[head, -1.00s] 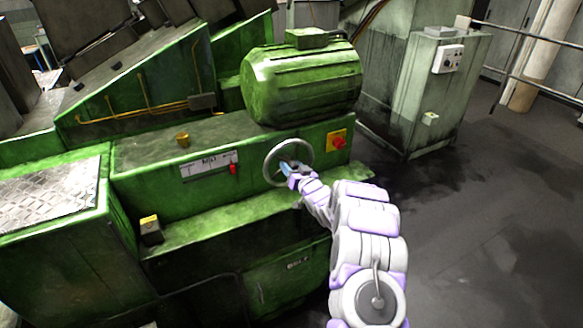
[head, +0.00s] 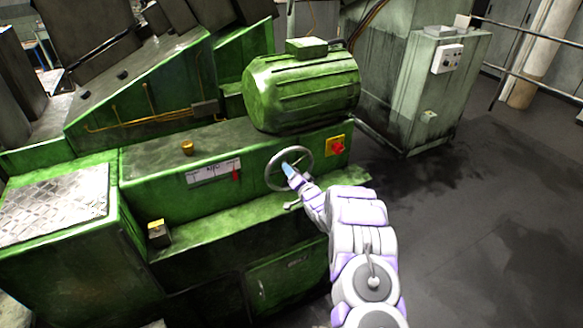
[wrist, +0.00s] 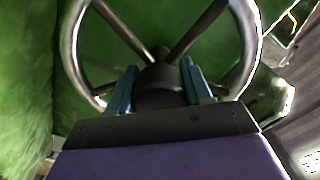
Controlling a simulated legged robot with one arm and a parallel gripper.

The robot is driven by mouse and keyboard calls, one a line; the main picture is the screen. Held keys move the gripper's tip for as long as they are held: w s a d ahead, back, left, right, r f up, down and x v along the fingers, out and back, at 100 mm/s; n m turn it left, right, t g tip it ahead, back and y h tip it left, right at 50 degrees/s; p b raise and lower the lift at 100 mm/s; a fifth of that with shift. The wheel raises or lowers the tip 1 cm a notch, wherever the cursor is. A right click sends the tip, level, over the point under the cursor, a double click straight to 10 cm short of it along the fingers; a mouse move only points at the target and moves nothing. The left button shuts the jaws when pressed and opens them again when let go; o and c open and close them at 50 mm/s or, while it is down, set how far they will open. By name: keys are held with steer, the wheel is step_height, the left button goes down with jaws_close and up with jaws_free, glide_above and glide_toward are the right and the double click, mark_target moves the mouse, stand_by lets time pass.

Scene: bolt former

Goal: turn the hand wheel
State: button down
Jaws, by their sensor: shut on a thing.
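The hand wheel (head: 311,158) is a grey metal ring with spokes on the front face of the green machine. In the wrist view the wheel's rim and spokes (wrist: 205,30) fill the upper middle. The fingertips' exact contact is partly hidden by the gripper body.
A red knob on a yellow plate (head: 337,147) is just right of the wheel. A green motor (head: 303,88) sits above. A ledge juts out below the wheel. Open floor (head: 470,220) lies to the right.

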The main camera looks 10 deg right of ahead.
steer(key=m+p, duration=0.3)
steer(key=m, duration=0.2)
steer(key=shift+d+m, duration=0.15)
steer(key=shift+m, duration=0.15)
steer(key=m+p, duration=0.2)
steer(key=m, duration=0.1)
steer(key=shift+f+m+p, duration=0.15)
steer(key=shift+m+p, duration=0.4)
steer(key=shift+m, duration=0.55)
steer(key=shift+s+f+m, duration=0.1)
steer(key=shift+f+m, duration=0.05)
steer(key=shift+m, duration=0.35)
steer(key=shift+f, duration=0.1)
steer(key=c, duration=0.9)
jaws_free()
steer(key=o, duration=0.4)
steer(key=shift+r, duration=0.2)
